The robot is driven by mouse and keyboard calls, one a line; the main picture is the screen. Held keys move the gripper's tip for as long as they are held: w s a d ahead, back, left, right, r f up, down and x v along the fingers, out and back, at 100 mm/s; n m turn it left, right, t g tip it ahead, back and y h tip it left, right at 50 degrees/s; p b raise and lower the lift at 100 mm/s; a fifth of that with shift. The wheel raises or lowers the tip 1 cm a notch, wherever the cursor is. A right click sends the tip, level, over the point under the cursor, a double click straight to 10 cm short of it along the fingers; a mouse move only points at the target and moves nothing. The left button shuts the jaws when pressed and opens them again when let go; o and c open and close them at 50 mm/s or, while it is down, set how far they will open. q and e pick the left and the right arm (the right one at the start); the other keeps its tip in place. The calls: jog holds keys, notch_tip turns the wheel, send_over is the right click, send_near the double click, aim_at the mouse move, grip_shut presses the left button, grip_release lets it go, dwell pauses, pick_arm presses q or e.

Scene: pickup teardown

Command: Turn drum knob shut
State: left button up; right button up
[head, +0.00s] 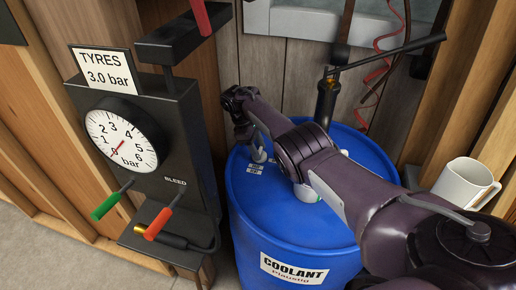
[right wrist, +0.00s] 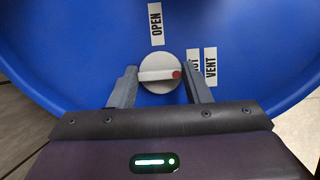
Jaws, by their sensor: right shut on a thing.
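The blue drum (head: 250,215) stands at the middle of the head view, with a "COOLANT" label on its side. My right gripper (head: 260,153) reaches down onto the drum's top. In the right wrist view the round grey drum knob (right wrist: 157,62) sits between the two fingers of the right gripper (right wrist: 160,80), which is shut on it. The knob's pale bar lies crosswise, its red tip (right wrist: 177,74) pointing right at a partly hidden label ending in "UT" (right wrist: 195,63). An "OPEN" label (right wrist: 156,23) stands above the knob. My left gripper is not in view.
A black tyre gauge stand (head: 180,130) with green and red handles stands left of the drum. A pump (head: 326,100) with a long lever rises from the drum's back. A white mug (head: 463,184) stands at the right. A "VENT" label (right wrist: 210,67) is right of the knob.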

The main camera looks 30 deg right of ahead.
jog(key=shift+w, duration=0.1)
jog(key=o, duration=1)
jog(key=shift+r, duration=0.1)
jog(key=b+v, duration=0.1)
jog(key=v, duration=0.6)
jog(key=shift+w+a+r+b, duration=0.1)
jog(key=shift+a+r+b, duration=0.05)
jog(key=shift+r+b, duration=0.2)
